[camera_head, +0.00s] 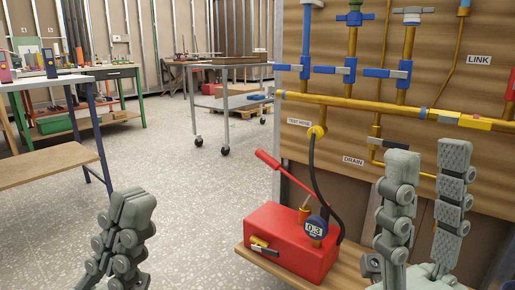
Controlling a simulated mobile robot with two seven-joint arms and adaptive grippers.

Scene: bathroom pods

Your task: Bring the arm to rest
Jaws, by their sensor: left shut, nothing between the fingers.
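My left gripper (132,198) is at the lower left over the speckled floor. Its fingers are together and hold nothing. My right gripper (428,158) is at the lower right, in front of the pipe board. Its two fingers point up and stand apart, with no object visible between them. A red pump box (290,240) with a round gauge (315,228) reading 0.3 sits on a wooden shelf to the left of the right gripper. The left gripper is well clear of the pump.
The pipe board (345,115) on the right carries yellow pipes and blue valves. A black hose (312,175) runs from the board's test port to the pump. A wooden bench (45,158) stands at left, a metal cart (225,104) behind. Open floor (200,190) lies between.

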